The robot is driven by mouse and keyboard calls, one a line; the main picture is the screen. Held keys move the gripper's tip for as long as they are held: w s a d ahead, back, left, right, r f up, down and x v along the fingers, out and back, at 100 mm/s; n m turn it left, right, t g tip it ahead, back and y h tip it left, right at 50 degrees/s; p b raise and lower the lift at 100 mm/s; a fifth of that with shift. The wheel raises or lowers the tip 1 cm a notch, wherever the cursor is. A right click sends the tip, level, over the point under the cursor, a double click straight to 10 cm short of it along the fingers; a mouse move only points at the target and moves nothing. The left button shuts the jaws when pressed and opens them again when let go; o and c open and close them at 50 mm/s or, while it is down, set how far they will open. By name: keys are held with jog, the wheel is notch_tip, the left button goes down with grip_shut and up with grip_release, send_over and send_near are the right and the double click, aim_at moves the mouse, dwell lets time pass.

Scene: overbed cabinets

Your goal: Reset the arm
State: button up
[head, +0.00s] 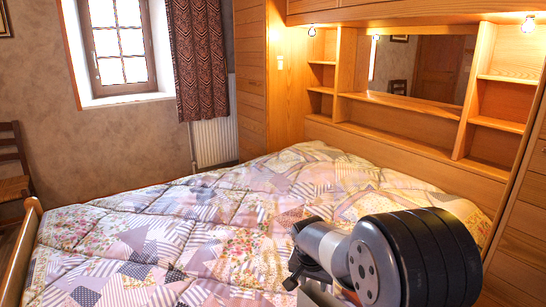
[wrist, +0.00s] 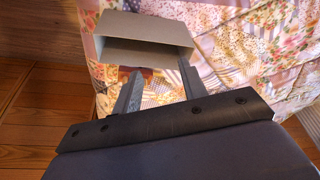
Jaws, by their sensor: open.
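My gripper (wrist: 158,68) shows in the wrist view with its two dark fingers apart, and I see nothing clamped between them. Just beyond the fingertips is a grey-beige, box-like shape with an open front (wrist: 145,25). I cannot tell whether the fingers touch it or what it is. In the head view my arm reaches in from the lower right, in front of the bed (head: 190,235). The fingertips cannot be made out there.
The bed has a patchwork quilt and a wooden footboard (head: 22,250) at left. Wooden shelves (head: 400,105) with a mirror (head: 420,68) stand behind it. A chair (head: 12,165) is at far left. Wooden floor (wrist: 40,110) shows in the wrist view.

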jog(key=w+d+r+m+p, duration=0.1)
jog(key=w+d+r+p, duration=0.2)
jog(key=d+p, duration=0.15)
jog(key=f+b, duration=0.1)
jog(key=f, duration=0.2)
jog(key=f+b, duration=0.1)
jog(key=f, duration=0.3)
jog(key=f+b, duration=0.1)
jog(key=f, duration=0.2)
jog(key=shift+s+f, duration=0.15)
jog(key=shift+s, duration=0.1)
